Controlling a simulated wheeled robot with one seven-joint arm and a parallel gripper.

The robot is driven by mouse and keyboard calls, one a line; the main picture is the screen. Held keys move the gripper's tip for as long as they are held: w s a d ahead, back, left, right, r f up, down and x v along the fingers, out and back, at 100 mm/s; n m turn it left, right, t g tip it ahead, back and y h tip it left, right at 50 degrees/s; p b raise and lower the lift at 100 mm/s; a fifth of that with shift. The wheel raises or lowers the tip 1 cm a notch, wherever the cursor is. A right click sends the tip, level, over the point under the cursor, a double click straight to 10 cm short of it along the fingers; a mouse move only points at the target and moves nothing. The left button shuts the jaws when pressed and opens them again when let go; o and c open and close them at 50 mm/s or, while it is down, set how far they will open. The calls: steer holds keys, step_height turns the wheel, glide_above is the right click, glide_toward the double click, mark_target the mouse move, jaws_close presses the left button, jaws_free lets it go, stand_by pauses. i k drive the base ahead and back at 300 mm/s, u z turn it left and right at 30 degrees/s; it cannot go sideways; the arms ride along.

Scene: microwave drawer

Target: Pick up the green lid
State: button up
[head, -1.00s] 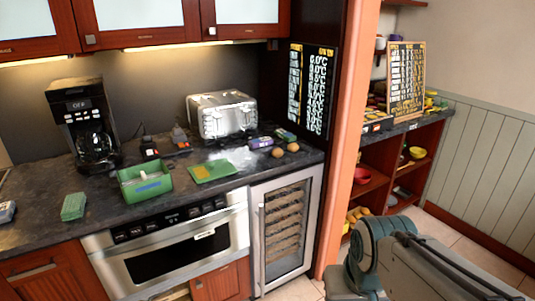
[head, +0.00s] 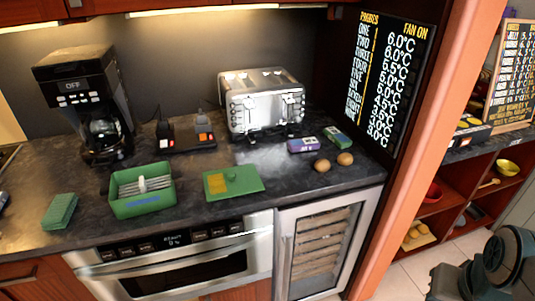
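The green lid (head: 246,184) is a flat rectangle with a yellow patch and a small knob. It lies on the dark countertop, right of an open green box (head: 142,203) and in front of the toaster. The box holds something pale and ribbed. My gripper is not in view; only part of my arm shows at the lower right, well away from the lid.
A silver toaster (head: 262,104) and a black coffee maker (head: 88,108) stand at the back. Two brown eggs (head: 322,165), a purple box (head: 303,145) and a green block (head: 61,211) lie on the counter (head: 200,217). A microwave drawer (head: 180,265) is below.

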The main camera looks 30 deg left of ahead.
mark_target(221, 184)
steer(key=u, duration=0.5)
steer(key=i, duration=0.85)
steer(key=u, duration=1)
steer(key=i, duration=0.3)
steer(key=u, duration=0.35)
